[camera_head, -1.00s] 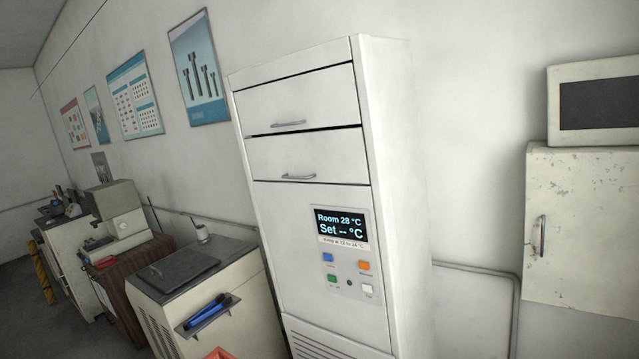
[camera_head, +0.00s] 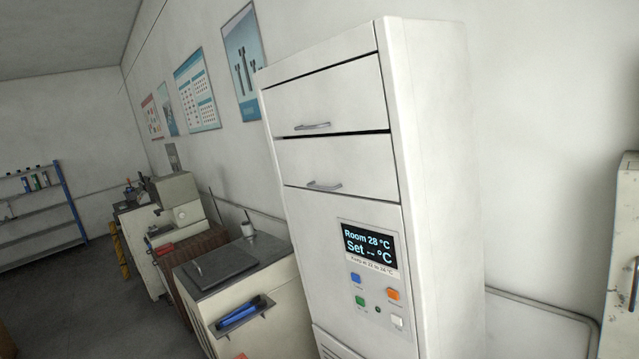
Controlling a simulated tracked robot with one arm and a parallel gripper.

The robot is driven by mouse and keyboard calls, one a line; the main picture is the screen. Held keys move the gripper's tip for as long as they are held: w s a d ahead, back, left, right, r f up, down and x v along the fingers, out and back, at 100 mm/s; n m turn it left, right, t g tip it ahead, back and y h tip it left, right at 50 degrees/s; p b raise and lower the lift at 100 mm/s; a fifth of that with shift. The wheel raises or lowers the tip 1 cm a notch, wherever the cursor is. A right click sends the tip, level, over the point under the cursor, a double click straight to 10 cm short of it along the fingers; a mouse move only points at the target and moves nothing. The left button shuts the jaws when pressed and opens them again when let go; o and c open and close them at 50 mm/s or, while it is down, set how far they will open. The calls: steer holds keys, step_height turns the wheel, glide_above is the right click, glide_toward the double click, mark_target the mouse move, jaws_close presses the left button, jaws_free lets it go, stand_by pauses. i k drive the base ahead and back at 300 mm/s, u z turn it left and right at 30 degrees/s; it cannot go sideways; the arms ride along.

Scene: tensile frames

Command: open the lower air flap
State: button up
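A tall white air conditioner cabinet (camera_head: 440,200) stands against the wall right of centre. Its upper flap (camera_head: 335,97) and lower flap (camera_head: 345,166) sit one above the other, each with a grey bar handle. The lower flap's handle (camera_head: 325,186) is near its bottom edge. A dark gap shows along the top of each flap; both flaps look closed or nearly so. Below them a display (camera_head: 369,245) reads Room 28 °C and Set -- °C, above several coloured buttons. My gripper is not in view.
A low cabinet (camera_head: 262,305) with a dark top and a blue object in a side holder stands left of the air conditioner. Farther left are a machine (camera_head: 175,200) and a blue shelf (camera_head: 40,215). Open floor (camera_head: 85,305) lies at left. A worn cabinet (camera_head: 622,270) is at the right edge.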

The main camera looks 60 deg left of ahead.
mark_target(362, 166)
steer(key=u, duration=0.45)
steer(key=i, duration=1.25)
steer(key=u, duration=0.8)
steer(key=i, duration=0.4)
steer(key=u, duration=0.3)
